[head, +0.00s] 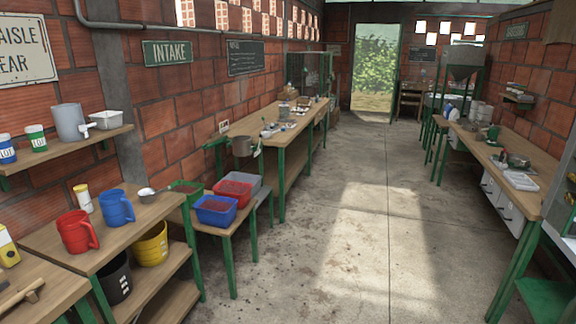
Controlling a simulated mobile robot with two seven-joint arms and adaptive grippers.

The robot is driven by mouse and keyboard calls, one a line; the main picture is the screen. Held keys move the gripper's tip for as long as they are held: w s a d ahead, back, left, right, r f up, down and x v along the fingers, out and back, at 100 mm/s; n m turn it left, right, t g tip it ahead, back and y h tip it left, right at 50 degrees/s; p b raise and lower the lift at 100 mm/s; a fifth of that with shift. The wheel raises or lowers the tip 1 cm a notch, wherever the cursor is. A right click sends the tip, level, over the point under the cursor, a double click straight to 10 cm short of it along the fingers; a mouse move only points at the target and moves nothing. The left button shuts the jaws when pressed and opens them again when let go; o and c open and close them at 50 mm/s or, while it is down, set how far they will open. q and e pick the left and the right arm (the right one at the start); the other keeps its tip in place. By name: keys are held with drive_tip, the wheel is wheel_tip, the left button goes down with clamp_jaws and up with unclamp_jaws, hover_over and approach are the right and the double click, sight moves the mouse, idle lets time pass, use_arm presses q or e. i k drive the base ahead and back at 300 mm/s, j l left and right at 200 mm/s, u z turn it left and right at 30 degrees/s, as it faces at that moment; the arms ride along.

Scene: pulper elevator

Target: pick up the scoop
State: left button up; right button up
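A small pale scoop-like item (147,195) lies on the wooden bench (118,222) at the left, right of the blue mug (116,208). It looks like a little bowl with a short dark handle pointing right, but it is too small to be sure it is the scoop. Neither of my grippers shows in the head view.
A red mug (77,232) stands left of the blue mug. Blue (217,209) and red (232,189) bins sit on a low table. A wall shelf (66,150) overhangs the bench's back. The concrete aisle (345,240) is clear towards the bright doorway (375,68).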

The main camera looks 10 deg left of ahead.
sight(156, 193)
drive_tip(key=i+l, duration=0.15)
drive_tip(key=i, duration=0.35)
drive_tip(key=i+l, duration=0.15)
drive_tip(key=i, duration=0.3)
drive_tip(key=i+l+u, duration=0.1)
drive_tip(key=i, duration=0.4)
drive_tip(key=i+u, duration=0.2)
drive_tip(key=u, duration=0.2)
drive_tip(key=i+u, duration=0.2)
drive_tip(key=u, duration=0.15)
drive_tip(key=i+l+u, duration=0.15)
drive_tip(key=u, duration=0.25)
drive_tip(key=i+l+u, duration=0.2)
drive_tip(key=u, duration=0.2)
